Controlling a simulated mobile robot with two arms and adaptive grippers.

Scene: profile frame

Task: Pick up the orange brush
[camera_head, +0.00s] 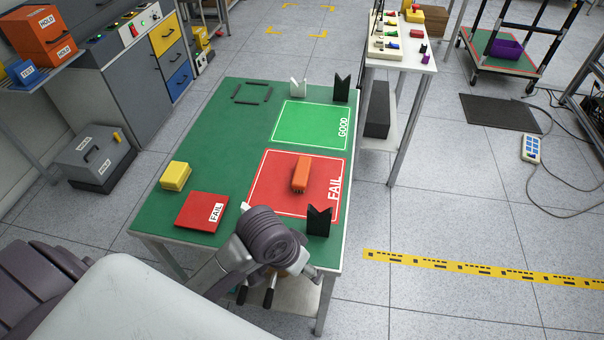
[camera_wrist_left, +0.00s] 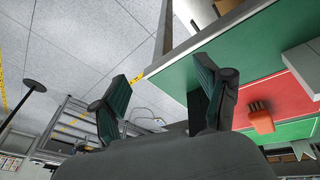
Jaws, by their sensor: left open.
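The orange brush (camera_head: 300,174) lies on the red FAIL area (camera_head: 265,185) of the green table (camera_head: 205,135). The brush also shows in the left wrist view (camera_wrist_left: 261,119), to the right of the fingers. My left gripper (camera_head: 256,294) is at the table's near edge in the head view, partly hidden by its own wrist, and clear of the brush. In the left wrist view its two dark fingers (camera_wrist_left: 160,85) are spread wide with nothing between them. My right gripper is not in view.
A black V-block (camera_head: 319,221) stands near the brush at the table's near right corner. A red FAIL box (camera_head: 199,211) and a yellow block (camera_head: 175,176) sit at the left. The green GOOD area (camera_head: 312,125) is bare.

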